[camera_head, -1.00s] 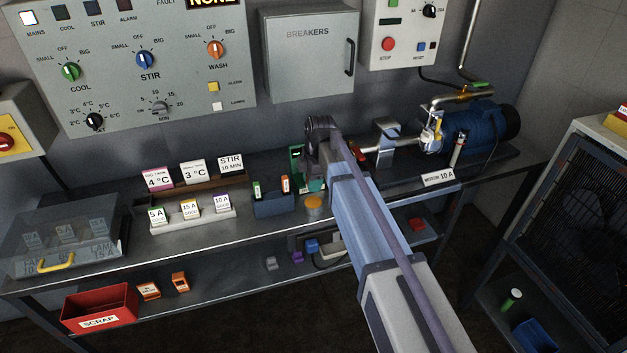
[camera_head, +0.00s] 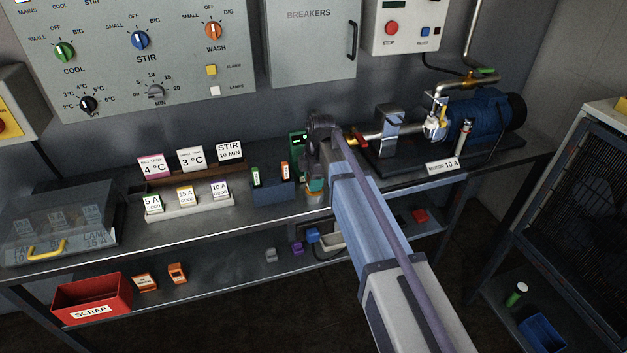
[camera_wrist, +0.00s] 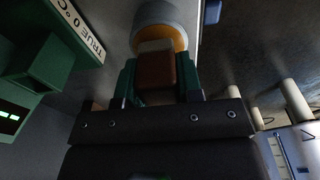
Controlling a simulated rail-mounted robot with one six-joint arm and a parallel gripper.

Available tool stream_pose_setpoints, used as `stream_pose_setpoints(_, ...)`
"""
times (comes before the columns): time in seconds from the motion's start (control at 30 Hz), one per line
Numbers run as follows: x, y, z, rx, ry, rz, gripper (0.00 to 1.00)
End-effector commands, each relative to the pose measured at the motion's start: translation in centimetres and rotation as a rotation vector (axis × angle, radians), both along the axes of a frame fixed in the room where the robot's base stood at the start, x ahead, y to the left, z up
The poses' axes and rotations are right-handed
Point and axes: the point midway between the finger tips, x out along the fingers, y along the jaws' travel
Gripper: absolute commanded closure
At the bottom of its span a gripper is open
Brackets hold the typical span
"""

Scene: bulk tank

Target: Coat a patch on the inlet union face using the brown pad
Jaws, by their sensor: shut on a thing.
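My gripper (camera_wrist: 157,78) has its green fingers shut on the brown pad (camera_wrist: 155,70), seen in the wrist view. The pad is in front of a round grey pot (camera_wrist: 168,13) with an orange-yellow inside (camera_wrist: 158,36); I cannot tell whether they touch. In the head view my gripper (camera_head: 314,184) points down at the bench, over the pot's place, and mostly hides the pot. The pump pipework (camera_head: 385,132) with a red-handled valve is to the right of my wrist. I cannot pick out the inlet union face for certain.
A blue holder (camera_head: 274,193) with green and orange items stands just left of my gripper. A green meter (camera_wrist: 40,75) is close at the left of the wrist view. The blue motor (camera_head: 485,112) stands at the right. Label cards and a clear-lidded box occupy the left bench.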

Motion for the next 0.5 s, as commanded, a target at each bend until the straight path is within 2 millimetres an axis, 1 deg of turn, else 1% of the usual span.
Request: stream_pose_setpoints(0.5,0.00,0.00,-0.56,0.000,0.000,0.000,0.85)
